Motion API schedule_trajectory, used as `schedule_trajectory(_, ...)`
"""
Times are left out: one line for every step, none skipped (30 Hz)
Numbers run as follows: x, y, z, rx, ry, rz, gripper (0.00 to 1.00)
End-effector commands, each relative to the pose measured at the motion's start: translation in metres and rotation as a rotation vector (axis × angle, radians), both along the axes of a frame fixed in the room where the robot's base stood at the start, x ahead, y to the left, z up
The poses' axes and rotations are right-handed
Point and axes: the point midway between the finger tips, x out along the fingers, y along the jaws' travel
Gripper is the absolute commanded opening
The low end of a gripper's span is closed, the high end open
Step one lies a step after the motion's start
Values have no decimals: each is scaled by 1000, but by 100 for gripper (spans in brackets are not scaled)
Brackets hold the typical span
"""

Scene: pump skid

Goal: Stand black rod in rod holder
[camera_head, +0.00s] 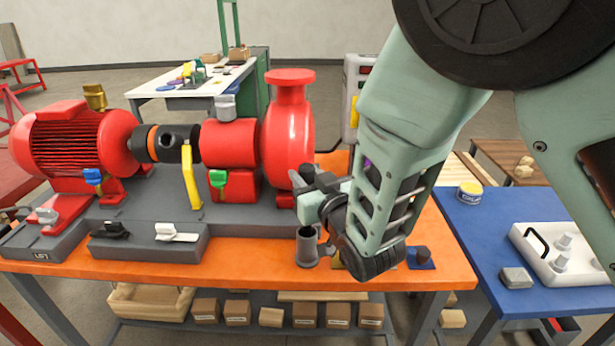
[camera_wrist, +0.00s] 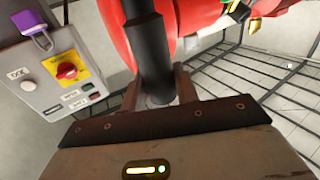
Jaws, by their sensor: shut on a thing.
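The black rod (camera_wrist: 152,50) is gripped between the two fingers of my gripper (camera_wrist: 158,88) in the wrist view, where it runs from the top edge down between them. In the head view my gripper (camera_head: 312,208) is shut over the front of the orange bench, just right of the red pump. A dark end of the rod (camera_head: 307,174) seems to show above the fingers there. The grey, cup-like rod holder (camera_head: 306,250) stands upright directly below my gripper. I cannot tell whether the rod's lower end is inside it.
The red pump (camera_head: 290,135) is close behind my gripper. A blue pad with a dark knob (camera_head: 420,257) lies to the right on the orange bench (camera_head: 240,256). A control box with a purple padlock (camera_wrist: 36,40) shows in the wrist view. A blue table (camera_head: 490,235) stands at the right.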

Motion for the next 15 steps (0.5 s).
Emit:
schedule_trajectory(0,0,1,2,-2,0,0)
schedule_trajectory(0,0,1,2,-2,0,0)
schedule_trajectory(0,0,2,2,-2,0,0)
schedule_trajectory(0,0,2,2,-2,0,0)
schedule_trajectory(0,0,2,2,-2,0,0)
schedule_trajectory(0,0,2,2,-2,0,36)
schedule_trajectory(0,0,2,2,-2,0,44)
schedule_trajectory(0,0,1,2,-2,0,52)
schedule_trajectory(0,0,1,2,-1,0,56)
schedule_trajectory(0,0,1,2,-1,0,56)
schedule_trajectory(0,0,1,2,-1,0,56)
schedule_trajectory(0,0,1,2,-1,0,56)
schedule_trajectory(0,0,1,2,-1,0,56)
schedule_trajectory(0,0,1,0,-1,0,56)
schedule_trajectory(0,0,0,0,1,0,56)
